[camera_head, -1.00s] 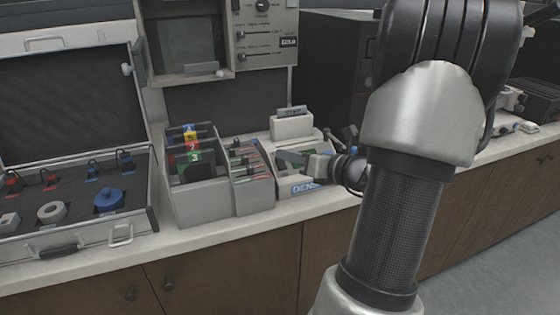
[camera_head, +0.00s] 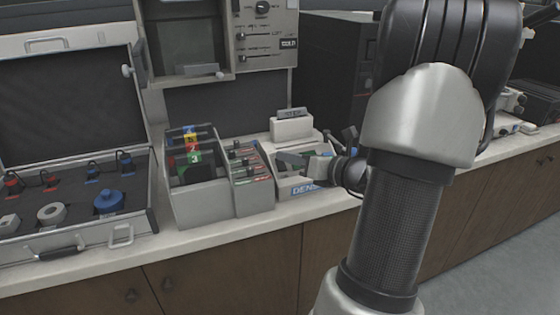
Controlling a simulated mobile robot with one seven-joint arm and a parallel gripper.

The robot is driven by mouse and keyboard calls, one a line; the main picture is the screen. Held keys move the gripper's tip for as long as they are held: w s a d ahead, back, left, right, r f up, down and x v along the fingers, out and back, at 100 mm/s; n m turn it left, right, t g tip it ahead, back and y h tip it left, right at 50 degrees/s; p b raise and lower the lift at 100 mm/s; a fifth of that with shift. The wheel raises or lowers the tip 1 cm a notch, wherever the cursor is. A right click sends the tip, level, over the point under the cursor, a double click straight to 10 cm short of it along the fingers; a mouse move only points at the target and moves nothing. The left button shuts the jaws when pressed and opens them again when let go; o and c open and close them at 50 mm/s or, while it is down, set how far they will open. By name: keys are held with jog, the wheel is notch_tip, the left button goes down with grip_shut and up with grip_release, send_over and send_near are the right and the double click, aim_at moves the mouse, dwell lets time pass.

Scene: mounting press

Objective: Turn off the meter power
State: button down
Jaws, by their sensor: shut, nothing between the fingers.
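A light grey meter with a blue label (camera_head: 304,190) starting "DENS" stands on the counter right of the centre, with a white box-shaped part (camera_head: 291,128) at its back. No power switch can be made out. My arm comes in from the right and hides what lies behind it.
A grey divided holder (camera_head: 191,211) with coloured numbered cards stands left of the meter. Further left is an open case (camera_head: 78,246) with a blue knob and leads. An instrument panel (camera_head: 266,40) rises behind.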

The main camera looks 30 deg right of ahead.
jog(key=shift+f, duration=0.1)
dwell(0.7)
jog(key=shift+w+f, duration=0.25)
jog(key=shift+w+d+f+b, duration=0.1)
jog(key=shift+w+f+b, duration=0.05)
jog(key=shift+f+b, duration=0.15)
dwell(0.6)
jog(key=shift+r, duration=0.2)
jog(key=shift+s+r+p, duration=0.4)
jog(key=shift+r+p, duration=0.05)
jog(key=shift+p, duration=0.2)
jog(key=shift+r, duration=0.1)
jog(key=s+r+p, duration=0.1)
jog(key=r+p, duration=0.1)
jog(key=shift+s+a+r+p, duration=0.3)
jog(key=shift+s+r+p, duration=0.05)
jog(key=shift+s+p, duration=0.05)
jog(key=shift+s+a+r+p, duration=0.15)
jog(key=shift+s+r+p, duration=0.4)
jog(key=shift+s, duration=0.05)
